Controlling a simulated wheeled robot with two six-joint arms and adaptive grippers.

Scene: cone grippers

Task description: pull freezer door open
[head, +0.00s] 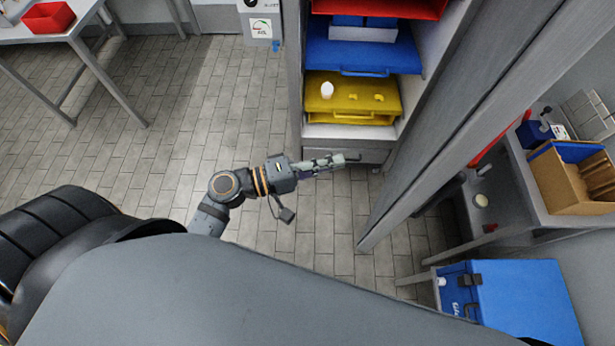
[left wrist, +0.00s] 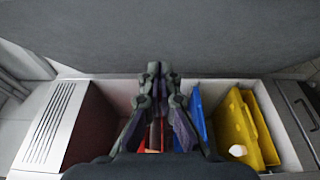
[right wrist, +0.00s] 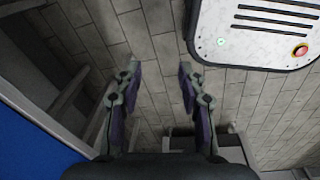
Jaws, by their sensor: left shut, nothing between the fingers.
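The freezer (head: 296,65) stands upright at the top centre of the head view, with its shelves showing. Its grey door (head: 483,130) stands open, swung out to the right of the shelves. My left gripper (head: 350,158) is shut and empty, in front of the freezer's lower part, on the opening side of the door. In the left wrist view the shut left fingers (left wrist: 159,75) lie before the open interior, with a broad grey panel (left wrist: 160,40) beyond, probably the door's inside. My right gripper (right wrist: 157,78) is open and empty above the tiled floor; the head view does not show it. I cannot make out the handle.
Inside are red (head: 385,8), blue (head: 360,55) and yellow (head: 352,95) items, with a white bottle (head: 326,90). Right of the door are a bench with a cardboard box (head: 575,180) and a blue box (head: 530,300). A table (head: 75,35) stands upper left. The floor left is clear.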

